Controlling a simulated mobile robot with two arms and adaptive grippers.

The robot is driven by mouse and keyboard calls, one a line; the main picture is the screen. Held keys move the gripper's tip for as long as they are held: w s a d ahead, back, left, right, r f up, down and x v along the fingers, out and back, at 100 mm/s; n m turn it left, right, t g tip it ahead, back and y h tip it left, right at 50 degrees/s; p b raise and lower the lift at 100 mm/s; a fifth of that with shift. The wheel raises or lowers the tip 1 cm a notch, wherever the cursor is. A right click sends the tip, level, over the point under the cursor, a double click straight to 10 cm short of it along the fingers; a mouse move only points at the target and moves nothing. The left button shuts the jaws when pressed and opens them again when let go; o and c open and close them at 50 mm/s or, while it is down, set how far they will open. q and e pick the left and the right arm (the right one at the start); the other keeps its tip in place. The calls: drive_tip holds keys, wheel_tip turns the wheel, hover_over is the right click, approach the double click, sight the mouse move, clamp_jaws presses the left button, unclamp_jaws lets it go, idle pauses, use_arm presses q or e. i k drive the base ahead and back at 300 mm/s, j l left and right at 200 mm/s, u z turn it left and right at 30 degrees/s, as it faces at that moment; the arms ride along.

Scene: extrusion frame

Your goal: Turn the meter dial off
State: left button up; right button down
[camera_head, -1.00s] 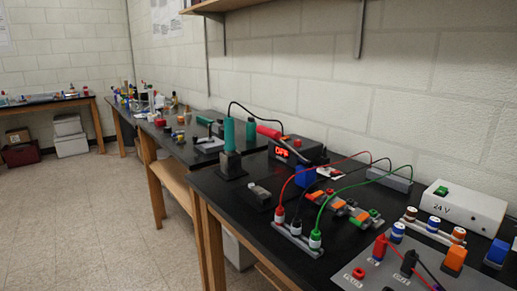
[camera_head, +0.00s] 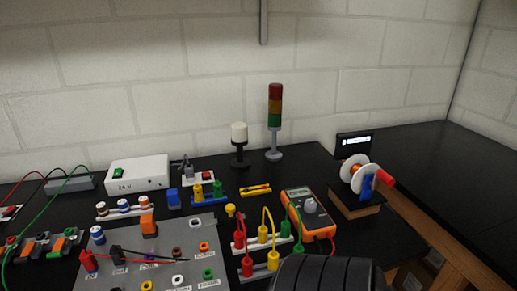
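The orange multimeter (camera_head: 309,213) lies on the black bench right of centre in the head view. Its grey rotary dial (camera_head: 310,206) is near its middle, with a small display above it. I cannot read the dial's setting. A red lead and a yellow lead run close to its lower and left sides. A dark ribbed part, which looks like part of my arm, stands at the bottom edge just below the meter. Neither gripper's fingers show in this view.
Left of the meter are terminal strips with yellow cables (camera_head: 265,226) and a grey socket board (camera_head: 180,257). A signal tower (camera_head: 274,120) and a white lamp (camera_head: 239,140) stand behind. A spool device (camera_head: 355,178) is right. The bench at far right is clear.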

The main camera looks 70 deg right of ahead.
sight(309, 206)
drive_tip(key=z, duration=0.45)
drive_tip(key=k+l+z, duration=0.1)
drive_tip(key=z, duration=0.35)
drive_tip(key=l+z, duration=0.2)
drive_tip(key=z, duration=0.25)
drive_tip(key=l+z, duration=0.1)
drive_tip(key=z, duration=0.35)
drive_tip(key=l+z, duration=0.1)
drive_tip(key=z, duration=0.3)
